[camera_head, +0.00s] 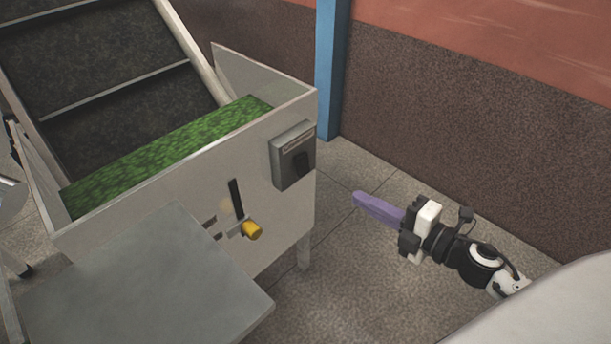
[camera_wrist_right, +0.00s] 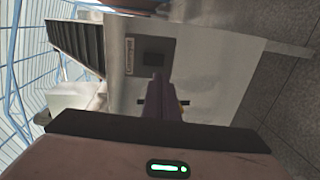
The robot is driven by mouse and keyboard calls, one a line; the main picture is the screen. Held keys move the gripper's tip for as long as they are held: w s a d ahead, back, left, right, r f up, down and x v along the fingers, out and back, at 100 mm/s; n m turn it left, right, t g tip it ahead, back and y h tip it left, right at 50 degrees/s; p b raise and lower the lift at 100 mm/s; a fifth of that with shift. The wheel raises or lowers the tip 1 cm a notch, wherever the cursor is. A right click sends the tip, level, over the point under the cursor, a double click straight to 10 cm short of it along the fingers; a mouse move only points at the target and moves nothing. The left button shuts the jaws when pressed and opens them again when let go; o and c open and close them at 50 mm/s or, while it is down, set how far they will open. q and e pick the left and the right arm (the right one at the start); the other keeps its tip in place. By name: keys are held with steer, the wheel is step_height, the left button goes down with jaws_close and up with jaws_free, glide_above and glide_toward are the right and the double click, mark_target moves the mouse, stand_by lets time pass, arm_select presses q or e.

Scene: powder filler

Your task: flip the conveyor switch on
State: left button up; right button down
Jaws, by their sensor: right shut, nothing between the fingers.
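The conveyor switch is a grey box (camera_head: 281,172) with a dark switch piece (camera_head: 301,164), fixed to the upper right of the machine's pale side panel. In the right wrist view the box shows with a "Conveyor" label (camera_wrist_right: 130,57) and a dark square switch area (camera_wrist_right: 154,58). My right gripper (camera_head: 358,198) has purple fingers, shut and empty. It is to the right of the box and lower in the picture, apart from it. In the wrist view the fingertips (camera_wrist_right: 157,80) overlap the lower edge of the switch area; contact is not shown. My left gripper is not in view.
The machine's panel (camera_head: 185,215) also carries a black lever (camera_head: 236,199) and a yellow knob (camera_head: 252,230). A green belt (camera_head: 165,155) lies inside the machine. A grey metal plate (camera_head: 150,280) juts out in front. A blue post (camera_head: 327,75) and wall stand behind; floor around my gripper is clear.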

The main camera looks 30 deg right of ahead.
mark_target(306, 170)
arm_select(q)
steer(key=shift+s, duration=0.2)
arm_select(e)
steer(key=shift+s+r+n, duration=0.1)
steer(key=shift+r+n, duration=0.1)
steer(key=shift+n, duration=0.1)
steer(key=x, duration=1.4)
steer(key=shift+f, duration=0.1)
